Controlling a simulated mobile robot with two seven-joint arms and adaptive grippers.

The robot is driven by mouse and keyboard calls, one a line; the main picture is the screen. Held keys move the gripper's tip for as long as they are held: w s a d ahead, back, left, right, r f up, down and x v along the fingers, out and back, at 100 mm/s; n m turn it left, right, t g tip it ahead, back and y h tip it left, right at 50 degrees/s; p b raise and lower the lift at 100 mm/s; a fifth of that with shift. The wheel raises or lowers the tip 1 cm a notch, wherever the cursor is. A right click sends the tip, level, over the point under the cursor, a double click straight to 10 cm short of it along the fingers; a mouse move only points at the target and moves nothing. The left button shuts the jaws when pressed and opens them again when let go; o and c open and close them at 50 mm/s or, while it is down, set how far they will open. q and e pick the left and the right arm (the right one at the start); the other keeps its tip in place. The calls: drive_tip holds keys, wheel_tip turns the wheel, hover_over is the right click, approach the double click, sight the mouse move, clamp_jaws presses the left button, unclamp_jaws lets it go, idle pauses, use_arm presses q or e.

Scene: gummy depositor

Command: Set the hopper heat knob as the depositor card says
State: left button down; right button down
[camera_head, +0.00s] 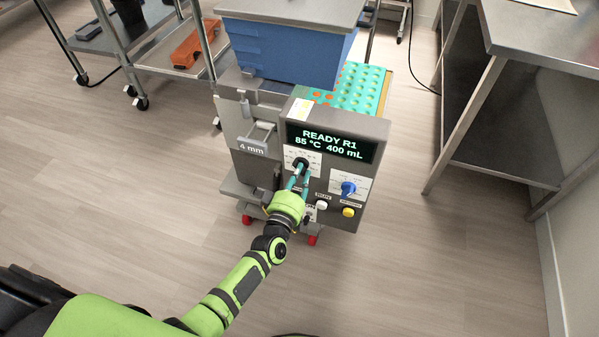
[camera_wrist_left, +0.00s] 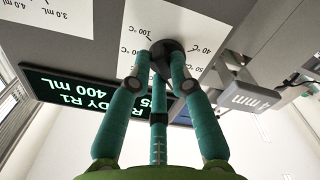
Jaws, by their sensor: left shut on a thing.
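The depositor (camera_head: 240,165) stands on the floor with its control panel facing me. Its screen (camera_head: 331,143) reads "READY R1 85 °C 400 mL". The black heat knob (camera_head: 300,162) sits on a white temperature dial under the screen. In the left wrist view the knob (camera_wrist_left: 168,48) is between my fingertips, with 40 °C and 100 °C among the dial marks; its pointer is hidden. My left gripper (camera_head: 300,174) is shut on the knob. My right gripper is out of view.
A blue knob (camera_head: 348,188) sits on the mL dial to the right. A white button (camera_head: 321,204) and a yellow button (camera_head: 348,212) are below. A "4 mm" tag (camera_head: 251,148) is at the left.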

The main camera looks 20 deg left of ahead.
use_arm(q)
drive_tip(key=m, duration=0.8)
drive_tip(key=a+m, duration=0.1)
drive_tip(key=m, duration=1.5)
drive_tip(key=shift+a+f+m, duration=0.15)
drive_tip(key=shift+f+m, duration=0.05)
drive_tip(key=shift+m, duration=0.1)
drive_tip(key=c, duration=1.1)
unclamp_jaws()
